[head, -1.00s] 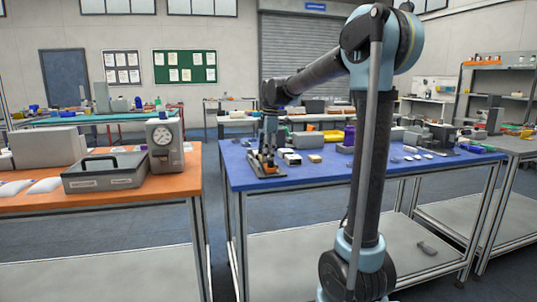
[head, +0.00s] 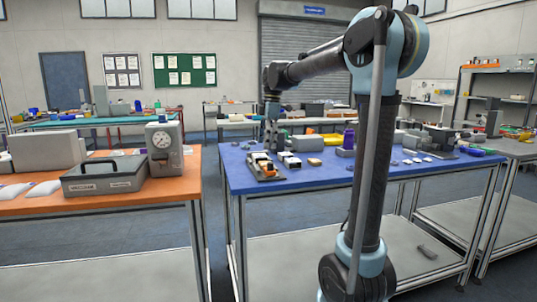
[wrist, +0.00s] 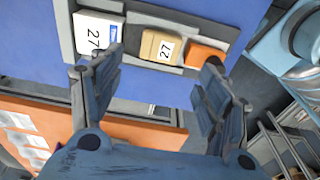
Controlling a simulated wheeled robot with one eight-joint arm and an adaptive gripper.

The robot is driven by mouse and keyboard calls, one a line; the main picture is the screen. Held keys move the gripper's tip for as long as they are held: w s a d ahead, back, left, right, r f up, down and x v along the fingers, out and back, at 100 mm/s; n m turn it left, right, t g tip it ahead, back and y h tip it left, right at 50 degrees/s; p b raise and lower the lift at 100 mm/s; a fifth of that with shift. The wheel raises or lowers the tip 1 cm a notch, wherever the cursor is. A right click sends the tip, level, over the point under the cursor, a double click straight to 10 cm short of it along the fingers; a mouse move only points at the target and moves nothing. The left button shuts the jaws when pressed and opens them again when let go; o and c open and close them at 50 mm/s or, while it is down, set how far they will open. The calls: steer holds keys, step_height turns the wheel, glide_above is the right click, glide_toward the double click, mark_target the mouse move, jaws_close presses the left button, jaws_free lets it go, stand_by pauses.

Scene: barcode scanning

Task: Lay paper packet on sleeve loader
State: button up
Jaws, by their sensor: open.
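A grey tray-like holder (head: 272,179), which looks like the sleeve loader, lies near the left end of the blue table. In the wrist view this holder (wrist: 185,22) carries a tan packet (wrist: 160,47) marked 27, between a white packet (wrist: 97,33) also marked 27 and an orange block (wrist: 205,56). The tan packet looks like the paper packet and lies flat. My gripper (wrist: 160,68) is open and empty, its fingers spread above the holder with the tan packet showing between and beyond them. In the head view my gripper (head: 271,143) is above the holder.
Several small boxes (head: 291,162) lie right of the holder on the blue table (head: 300,178). A purple item (head: 349,138) and a yellow bin (head: 332,139) stand farther right and back. An orange table (head: 150,195) with a grey lidded case (head: 104,180) stands left, across a gap.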

step_height(320, 180, up, 7)
steer(key=s+d+f+m, duration=0.5)
steer(key=s+d+f, duration=0.1)
steer(key=s+d, duration=0.2)
steer(key=s+d+f+m+t, duration=0.1)
steer(key=s+d+f+m, duration=0.3)
steer(key=s+f, duration=0.4)
steer(key=s+d+f+m+h, duration=0.1)
steer(key=s+d+f+m, duration=0.4)
steer(key=s+f, duration=0.3)
steer(key=s+d+f+m+t, duration=0.1)
steer(key=s+d+f+m, duration=0.4)
steer(key=f, duration=0.6)
steer(key=s+m, duration=0.2)
steer(key=s, duration=0.1)
steer(key=shift+f+t, duration=0.3)
steer(key=shift+f, duration=0.05)
steer(key=shift+w+f, duration=0.2)
steer(key=shift+w, duration=0.15)
